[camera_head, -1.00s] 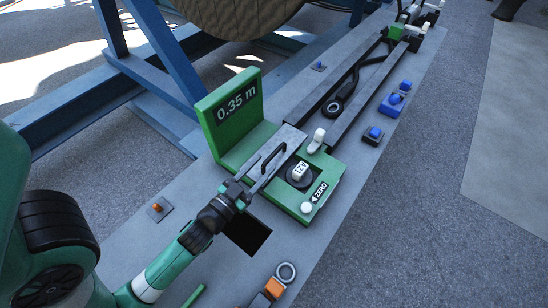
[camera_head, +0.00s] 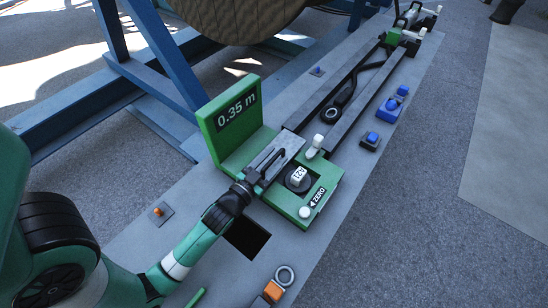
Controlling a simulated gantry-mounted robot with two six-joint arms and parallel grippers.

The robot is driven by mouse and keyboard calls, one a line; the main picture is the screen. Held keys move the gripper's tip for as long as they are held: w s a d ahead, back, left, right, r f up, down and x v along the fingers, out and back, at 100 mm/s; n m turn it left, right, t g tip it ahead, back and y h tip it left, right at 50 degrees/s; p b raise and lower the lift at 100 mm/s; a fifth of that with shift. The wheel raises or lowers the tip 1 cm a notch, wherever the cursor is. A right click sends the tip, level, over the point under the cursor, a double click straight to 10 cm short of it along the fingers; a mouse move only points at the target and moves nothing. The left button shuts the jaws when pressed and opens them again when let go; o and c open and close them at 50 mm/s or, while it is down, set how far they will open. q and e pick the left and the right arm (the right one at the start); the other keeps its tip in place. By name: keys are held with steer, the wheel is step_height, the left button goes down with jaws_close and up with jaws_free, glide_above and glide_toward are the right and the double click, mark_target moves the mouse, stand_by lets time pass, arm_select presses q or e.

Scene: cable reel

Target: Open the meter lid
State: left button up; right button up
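The green meter (camera_head: 283,204) stands on the grey bench, with an upright panel (camera_head: 237,112) reading "0.35 m". Its grey lid (camera_head: 288,144) lies flat on top and carries a black bar handle (camera_head: 272,160). My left gripper (camera_head: 257,175) is at the near end of this handle, low over the lid. Its fingers overlap the handle in the picture, so I cannot tell whether they touch it or how far apart they are. My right gripper is out of view.
Beside the lid are a number dial (camera_head: 298,179), a white-topped lever (camera_head: 315,145) and a white ZERO button (camera_head: 304,212). A dark square opening (camera_head: 247,237) lies in front of the meter. Blue frame beams (camera_head: 160,52) stand behind on the left.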

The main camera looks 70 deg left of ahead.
arm_select(q)
jaws_close()
stand_by(1.3)
